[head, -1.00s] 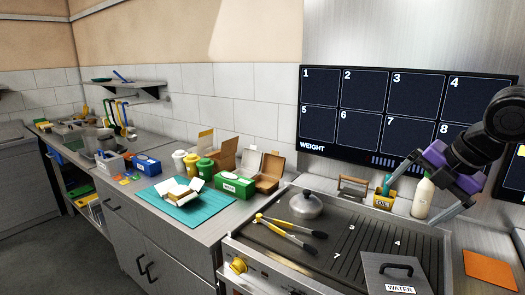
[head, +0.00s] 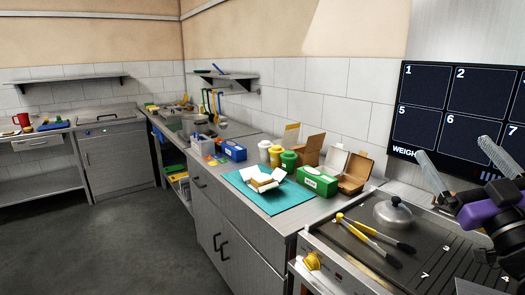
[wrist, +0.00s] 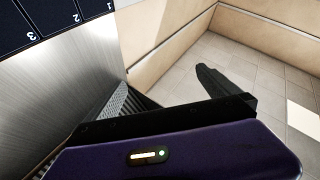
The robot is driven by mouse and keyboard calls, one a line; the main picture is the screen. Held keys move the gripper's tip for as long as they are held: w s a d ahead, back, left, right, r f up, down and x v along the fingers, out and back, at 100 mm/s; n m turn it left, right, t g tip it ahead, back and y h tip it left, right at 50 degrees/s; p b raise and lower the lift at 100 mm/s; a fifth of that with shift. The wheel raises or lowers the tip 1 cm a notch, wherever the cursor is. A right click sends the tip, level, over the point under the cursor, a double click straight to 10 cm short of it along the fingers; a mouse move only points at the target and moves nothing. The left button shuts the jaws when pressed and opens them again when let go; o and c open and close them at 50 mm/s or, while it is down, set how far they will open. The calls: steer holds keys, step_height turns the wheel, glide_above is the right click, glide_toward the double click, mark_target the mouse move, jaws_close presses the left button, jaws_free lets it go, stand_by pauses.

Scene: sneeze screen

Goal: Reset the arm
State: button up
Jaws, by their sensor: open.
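My gripper (head: 460,160) is at the right edge of the head view, raised in front of the wall screen and above the right part of the griddle. Its two pale fingers stand well apart with nothing between them, so it is open and empty. In the wrist view the purple gripper body (wrist: 180,155) fills the bottom, and the fingers point toward the wall and the tiled surface. The rest of my arm is cut off by the right edge of the head view.
A griddle (head: 350,250) holds yellow-handled tongs (head: 375,238) and a domed lid (head: 393,213). The wall screen (head: 460,105) is behind my gripper. A teal mat (head: 285,200) with an open white box (head: 262,180) lies on the counter. Open floor (head: 110,240) is at left.

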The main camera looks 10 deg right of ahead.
steer(key=s+a+f+m+g+h+b, duration=0.1)
steer(key=s+a+f+m+h, duration=0.15)
steer(key=s+a+f, duration=0.4)
steer(key=s+a+f+m+g+h+b, duration=0.1)
steer(key=s+a+f+m, duration=0.2)
steer(key=f, duration=0.7)
steer(key=s+a+f+m+g+h+b, duration=0.1)
steer(key=s+a+f+m+g+h, duration=0.2)
steer(key=f, duration=0.5)
steer(key=s+a+f+n+g+y+b, duration=0.1)
steer(key=s+a+f+n+y, duration=0.2)
steer(key=s+a+f+y, duration=0.2)
steer(key=s+a+f+n+g+y+b, duration=0.2)
steer(key=s+a+f+n+y, duration=0.2)
steer(key=s+a+f, duration=0.4)
steer(key=s+f+y, duration=0.1)
steer(key=s+f, duration=0.3)
steer(key=s, duration=0.4)
steer(key=shift+s, duration=0.25)
steer(key=shift+y, duration=0.25)
steer(key=shift+c, duration=0.2)
